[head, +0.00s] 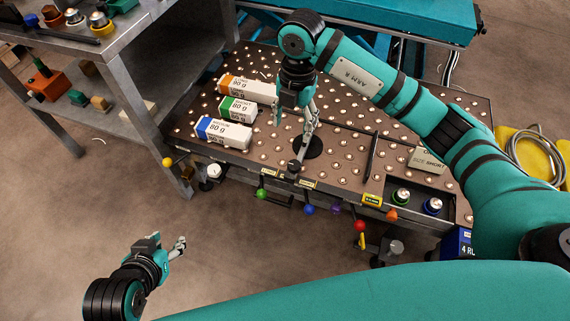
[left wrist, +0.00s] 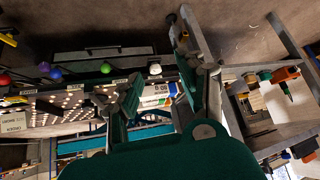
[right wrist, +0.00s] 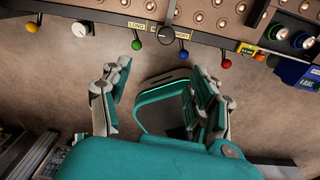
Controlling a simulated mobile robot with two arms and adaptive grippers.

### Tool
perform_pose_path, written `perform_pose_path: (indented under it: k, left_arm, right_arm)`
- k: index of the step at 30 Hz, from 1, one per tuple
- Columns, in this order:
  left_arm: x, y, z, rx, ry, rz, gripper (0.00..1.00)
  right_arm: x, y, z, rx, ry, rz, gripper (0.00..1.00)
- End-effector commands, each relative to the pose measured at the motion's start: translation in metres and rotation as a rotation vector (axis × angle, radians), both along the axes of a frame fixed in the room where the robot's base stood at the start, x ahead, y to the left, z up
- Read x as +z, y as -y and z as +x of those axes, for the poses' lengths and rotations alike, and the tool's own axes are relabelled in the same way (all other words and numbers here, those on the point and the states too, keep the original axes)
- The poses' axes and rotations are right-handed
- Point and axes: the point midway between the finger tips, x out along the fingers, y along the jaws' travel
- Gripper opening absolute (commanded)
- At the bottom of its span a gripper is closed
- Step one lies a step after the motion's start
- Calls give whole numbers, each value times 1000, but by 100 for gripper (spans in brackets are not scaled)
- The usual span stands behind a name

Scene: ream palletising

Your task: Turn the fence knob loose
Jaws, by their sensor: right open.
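A small black knob (head: 296,166) stands at the front edge of the roller table (head: 350,187); it looks like the fence knob. In the right wrist view the black knob (right wrist: 167,34) lies beyond and between my fingertips. My right gripper (head: 305,140) points down over the table's front part, close to the knob; its open fingers (right wrist: 160,72) hold nothing, and contact cannot be told. A dark fence bar (head: 372,157) lies across the table to the right. My left gripper (head: 180,244) is open and empty, low over the floor at left; its fingers show apart in the left wrist view (left wrist: 155,60).
Three labelled reams (head: 223,133) lie on the table's left. Coloured ball levers, including green (head: 261,194), blue (head: 309,209) and red (head: 359,225), hang along the front edge. A white knob (head: 213,170) is further left. A grey shelf (head: 125,90) stands left; the floor in front is clear.

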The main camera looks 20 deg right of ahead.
Motion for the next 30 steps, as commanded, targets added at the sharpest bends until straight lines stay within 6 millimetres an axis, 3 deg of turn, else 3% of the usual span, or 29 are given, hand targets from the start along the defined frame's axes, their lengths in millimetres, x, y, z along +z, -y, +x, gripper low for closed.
perform_pose_path:
  k: [5, 11, 21, 30]
  left_arm:
    - [9, 2, 5, -3, 46, -10, 40]
    - [27, 12, 32, -14, 207, -45, 40]
    - [84, 32, 74, -38, 585, -133, 40]
    - [141, 43, 88, -55, 906, -214, 40]
  right_arm:
    - [-4, 10, 2, -25, 24, -57, 61]
    - [-35, 10, 2, -24, 20, -53, 61]
    - [-97, 9, 1, -23, 19, -50, 61]
    - [-145, 9, 2, -22, 20, -50, 61]
